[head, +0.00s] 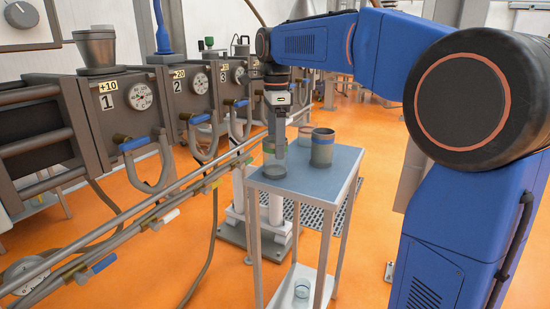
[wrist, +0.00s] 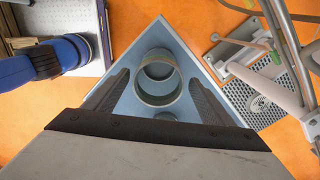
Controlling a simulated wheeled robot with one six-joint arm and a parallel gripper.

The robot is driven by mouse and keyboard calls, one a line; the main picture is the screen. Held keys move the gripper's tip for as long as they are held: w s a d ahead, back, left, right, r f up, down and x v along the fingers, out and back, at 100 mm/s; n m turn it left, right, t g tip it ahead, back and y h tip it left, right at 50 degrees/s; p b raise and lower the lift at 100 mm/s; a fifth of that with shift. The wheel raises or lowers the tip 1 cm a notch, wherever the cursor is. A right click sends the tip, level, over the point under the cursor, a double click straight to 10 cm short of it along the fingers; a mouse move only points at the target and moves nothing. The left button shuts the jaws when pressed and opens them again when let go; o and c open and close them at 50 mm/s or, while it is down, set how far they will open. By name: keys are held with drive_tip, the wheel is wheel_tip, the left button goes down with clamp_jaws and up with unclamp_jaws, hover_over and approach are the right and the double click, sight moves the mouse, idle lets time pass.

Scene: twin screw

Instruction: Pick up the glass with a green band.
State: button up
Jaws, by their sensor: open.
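The glass with a green band (head: 275,170) stands upright on a small blue-topped table (head: 310,180), near its left corner in the head view. My gripper (head: 275,146) points down over this glass, with its fingers overlapping the glass in the picture. In the wrist view, my open gripper (wrist: 160,88) has one finger on each side of a round, clear glass (wrist: 158,98) with a greenish rim. Gaps show between the fingers and the glass. The gripper's palm hides the lower part of the tabletop there.
A further glass (head: 302,289) is on the lower shelf. Numbered machine modules (head: 125,105) and long rails (head: 130,215) lie to the left.

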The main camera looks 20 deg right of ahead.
sight(275, 162)
drive_tip(key=shift+s+a+f, duration=0.1)
drive_tip(key=shift+a+f, duration=0.05)
drive_tip(key=shift+f, duration=1.55)
drive_tip(key=shift+a+f, duration=0.1)
drive_tip(key=shift+f, duration=1.6)
drive_tip(key=c, duration=1.3)
